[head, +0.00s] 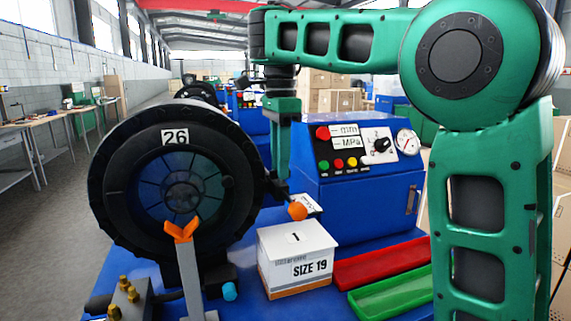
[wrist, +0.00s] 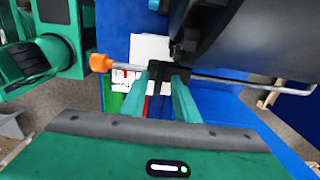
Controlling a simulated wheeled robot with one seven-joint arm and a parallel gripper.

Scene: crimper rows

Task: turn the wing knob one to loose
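An orange wing-shaped knob (head: 180,232) sits on top of a grey upright post in front of the big black round crimper head marked 26 (head: 118,185). My gripper (head: 282,178) points down right of the crimper head, well away from this knob. In the wrist view its two green fingers (wrist: 169,72) end in dark tips at a thin metal rod (wrist: 240,79). I cannot tell whether they hold the rod. An orange knob on the rod's end (wrist: 100,62) shows left of the fingers; an orange knob (head: 298,210) also shows just below my gripper in the head view.
A white box marked SIZE 19 (head: 295,262) stands on the blue bench, with a red tray (head: 380,262) and a green tray (head: 390,292) to its right. A blue control box (head: 357,195) with buttons and a gauge stands behind. Brass fittings (head: 125,290) are at front left.

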